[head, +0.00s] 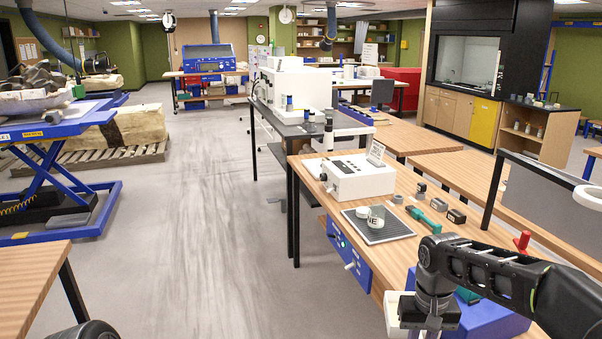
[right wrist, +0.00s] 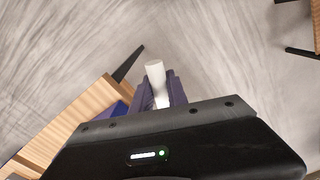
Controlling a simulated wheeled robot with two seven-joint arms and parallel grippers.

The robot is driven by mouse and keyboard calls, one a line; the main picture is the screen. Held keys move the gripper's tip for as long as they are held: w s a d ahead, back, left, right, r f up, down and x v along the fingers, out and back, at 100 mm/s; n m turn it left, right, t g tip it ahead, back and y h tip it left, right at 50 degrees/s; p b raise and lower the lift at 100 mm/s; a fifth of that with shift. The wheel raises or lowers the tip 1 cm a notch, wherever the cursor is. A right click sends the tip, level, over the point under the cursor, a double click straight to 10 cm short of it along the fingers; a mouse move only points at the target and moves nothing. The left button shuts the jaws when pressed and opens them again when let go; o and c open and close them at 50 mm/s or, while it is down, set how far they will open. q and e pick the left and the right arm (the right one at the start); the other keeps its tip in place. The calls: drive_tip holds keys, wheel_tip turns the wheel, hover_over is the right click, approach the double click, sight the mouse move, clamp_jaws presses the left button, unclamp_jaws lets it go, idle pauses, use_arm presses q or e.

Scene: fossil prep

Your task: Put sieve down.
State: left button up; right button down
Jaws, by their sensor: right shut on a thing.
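My right gripper (head: 428,312) is at the lower right of the head view, over the near front edge of the wooden bench. In the right wrist view its dark purple fingers (right wrist: 160,92) are shut on a white rod-like piece (right wrist: 155,72), with open floor below it. A white part (head: 393,308) also shows beside the gripper in the head view. I cannot make out a sieve's rim or mesh, so I cannot tell whether the white piece is its handle. My left gripper is not in view.
The wooden bench (head: 405,187) carries a white device (head: 358,180), a dark ribbed mat (head: 394,229) with a white labelled jar (head: 376,218), a green-handled tool (head: 423,219) and several small dark blocks. A blue box (head: 490,322) stands near my right forearm.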

drive_tip(key=a+f+n, duration=0.1)
drive_tip(key=a+f, duration=0.4)
drive_tip(key=shift+f+b, duration=0.15)
drive_tip(key=shift+b, duration=0.3)
drive_tip(key=shift+a, duration=0.1)
drive_tip(key=s+f, duration=0.4)
drive_tip(key=f, duration=1.1)
